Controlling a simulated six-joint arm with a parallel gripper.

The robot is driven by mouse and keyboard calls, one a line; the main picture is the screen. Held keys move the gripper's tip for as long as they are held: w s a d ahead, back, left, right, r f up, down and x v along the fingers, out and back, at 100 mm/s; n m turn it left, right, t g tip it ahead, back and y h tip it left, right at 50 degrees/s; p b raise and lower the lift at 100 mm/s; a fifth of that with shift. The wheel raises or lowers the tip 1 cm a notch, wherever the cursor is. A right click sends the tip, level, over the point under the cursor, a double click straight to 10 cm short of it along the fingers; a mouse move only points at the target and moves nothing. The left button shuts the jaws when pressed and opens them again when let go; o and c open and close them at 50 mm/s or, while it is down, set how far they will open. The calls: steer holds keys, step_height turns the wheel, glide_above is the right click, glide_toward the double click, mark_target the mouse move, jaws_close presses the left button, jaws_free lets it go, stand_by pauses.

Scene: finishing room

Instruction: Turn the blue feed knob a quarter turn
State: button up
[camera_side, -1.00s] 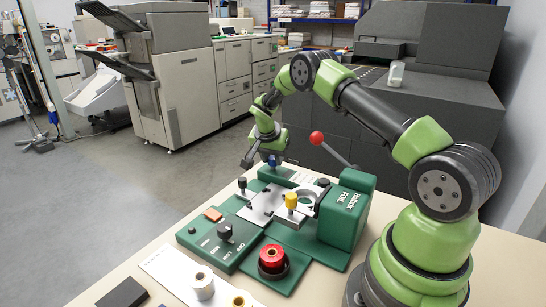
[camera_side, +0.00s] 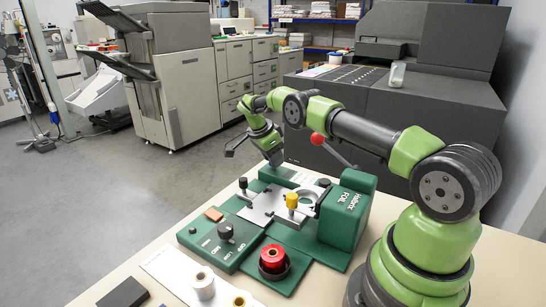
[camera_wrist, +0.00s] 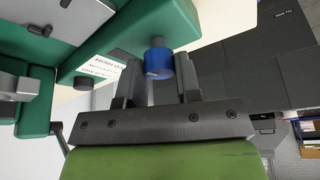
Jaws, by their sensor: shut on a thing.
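The blue feed knob (camera_wrist: 158,62) sticks out from the green foil machine (camera_wrist: 100,30) in the wrist view. My gripper (camera_wrist: 158,72) has one grey finger on each side of the knob and is shut on it. In the side view my gripper (camera_side: 275,160) reaches down at the far end of the machine (camera_side: 343,215), and its fingers mostly hide the knob there. A white label with dark print (camera_wrist: 102,66) is on the machine beside the knob.
The machine also bears a yellow knob (camera_side: 291,201), a red knob (camera_side: 272,256), a black dial (camera_side: 225,231) and a red-ball lever (camera_side: 318,139). White and yellow rolls (camera_side: 202,284) and a dark block (camera_side: 122,293) lie at the table's front.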

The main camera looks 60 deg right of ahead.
steer(key=shift+m, duration=0.3)
stand_by(0.5)
steer(key=o, duration=0.9)
